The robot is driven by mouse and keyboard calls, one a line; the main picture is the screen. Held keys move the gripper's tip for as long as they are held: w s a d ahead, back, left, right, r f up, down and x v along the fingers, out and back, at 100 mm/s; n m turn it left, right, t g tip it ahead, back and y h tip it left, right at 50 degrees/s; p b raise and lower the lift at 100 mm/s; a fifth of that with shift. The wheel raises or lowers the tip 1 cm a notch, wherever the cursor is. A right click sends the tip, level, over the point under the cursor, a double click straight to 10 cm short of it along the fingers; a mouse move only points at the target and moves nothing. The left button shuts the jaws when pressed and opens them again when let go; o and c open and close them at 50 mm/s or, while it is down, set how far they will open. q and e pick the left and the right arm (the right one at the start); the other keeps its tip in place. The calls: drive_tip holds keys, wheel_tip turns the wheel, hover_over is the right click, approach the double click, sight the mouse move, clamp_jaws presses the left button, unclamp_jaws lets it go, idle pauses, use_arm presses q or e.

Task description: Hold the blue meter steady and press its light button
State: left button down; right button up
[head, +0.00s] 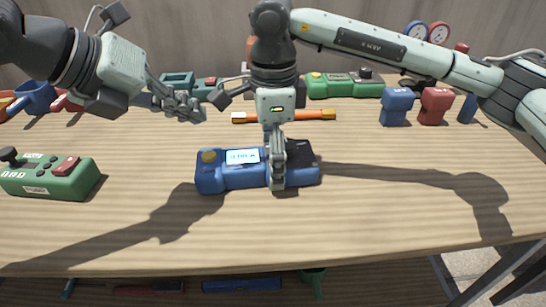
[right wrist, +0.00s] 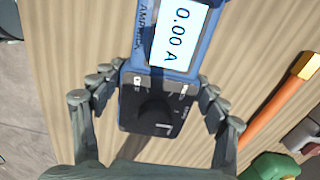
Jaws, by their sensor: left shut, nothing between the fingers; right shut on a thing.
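The blue meter (head: 235,178) lies on the table with its lit screen (head: 242,156) facing up. A yellow button or knob (head: 208,156) sits at its left end; I cannot read any label on it. In the right wrist view the meter's screen (right wrist: 179,37) reads 0.00 A, above a black dial face (right wrist: 150,110). My right gripper (head: 278,178) is shut on the meter across its middle, one finger on each side (right wrist: 162,85). My left gripper (head: 190,108) is shut and empty, above the table, up and left of the meter, apart from it.
A green meter (head: 50,182) lies at the left edge. An orange bar (head: 285,116) and another green device (head: 345,86) lie behind. Blue (head: 397,107) and red (head: 435,106) blocks stand at the right. The table's front is clear.

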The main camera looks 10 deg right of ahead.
drive_tip(key=o, duration=1.7)
use_arm(q)
drive_tip(key=shift+r, duration=0.15)
use_arm(e)
drive_tip(key=shift+r, duration=0.15)
wheel_tip(320, 180, up, 9)
drive_tip(key=p, duration=0.4)
drive_tip(key=shift+p, duration=0.3)
use_arm(q)
wheel_tip(320, 180, up, 4)
drive_tip(key=shift+r, duration=0.15)
